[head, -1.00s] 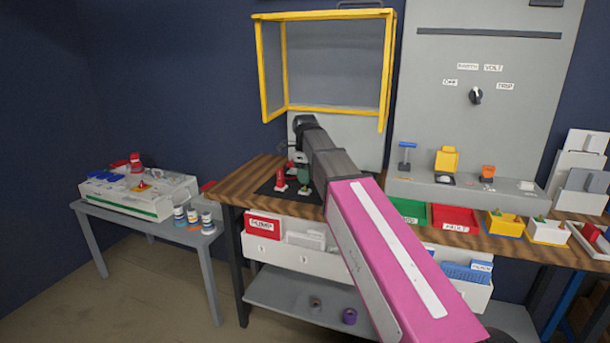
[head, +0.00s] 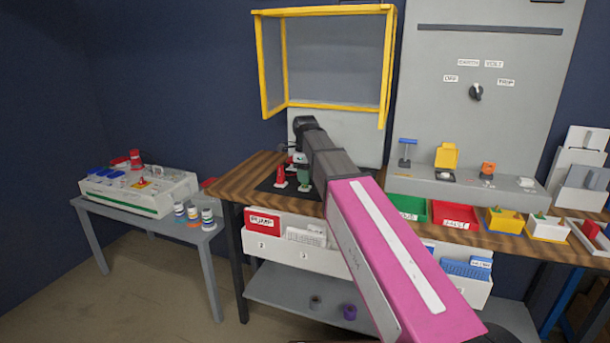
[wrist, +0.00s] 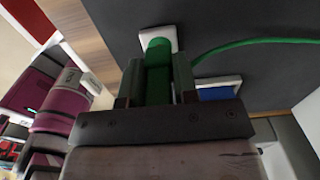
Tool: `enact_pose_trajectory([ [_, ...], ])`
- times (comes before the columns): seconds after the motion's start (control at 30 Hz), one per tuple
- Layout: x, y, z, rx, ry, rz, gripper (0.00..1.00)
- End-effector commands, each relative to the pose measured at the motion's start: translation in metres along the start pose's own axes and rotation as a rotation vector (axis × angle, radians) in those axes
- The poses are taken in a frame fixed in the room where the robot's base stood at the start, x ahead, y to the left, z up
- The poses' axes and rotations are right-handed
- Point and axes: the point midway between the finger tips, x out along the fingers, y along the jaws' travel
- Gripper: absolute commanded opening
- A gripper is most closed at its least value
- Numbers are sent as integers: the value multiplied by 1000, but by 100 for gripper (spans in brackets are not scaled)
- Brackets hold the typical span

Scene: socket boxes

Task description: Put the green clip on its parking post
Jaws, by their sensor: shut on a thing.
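The green clip (wrist: 157,52) is between the fingers of my gripper (wrist: 157,85) in the wrist view, with a green lead (wrist: 245,43) running off to the right. The clip's far end is over or against a small white plate (wrist: 173,31) on the dark mat; whether it is seated on a post there cannot be told. In the head view my gripper (head: 305,178) is low over the mat, largely hidden by my arm, with the green clip (head: 304,172) just showing. A red clip (head: 281,176) stands upright on a white base to its left.
A white plate with a blue patch (wrist: 218,90) lies right of my gripper in the wrist view. The yellow-framed guard (head: 325,105) stands open above the mat (head: 266,188). Green (head: 408,207) and red trays (head: 455,216) sit to the right on the bench.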

Motion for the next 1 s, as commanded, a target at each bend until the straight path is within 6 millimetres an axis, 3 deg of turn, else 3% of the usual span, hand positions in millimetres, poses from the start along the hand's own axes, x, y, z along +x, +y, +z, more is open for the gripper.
enact_pose_trajectory([
  [0.83,10,0,0,0,0,0,7],
  [0.87,10,0,0,0,0,0,31],
  [0.9,10,0,0,0,0,0,44],
  [0.93,10,0,0,0,0,0,53],
  [1.0,10,0,0,0,0,0,57],
])
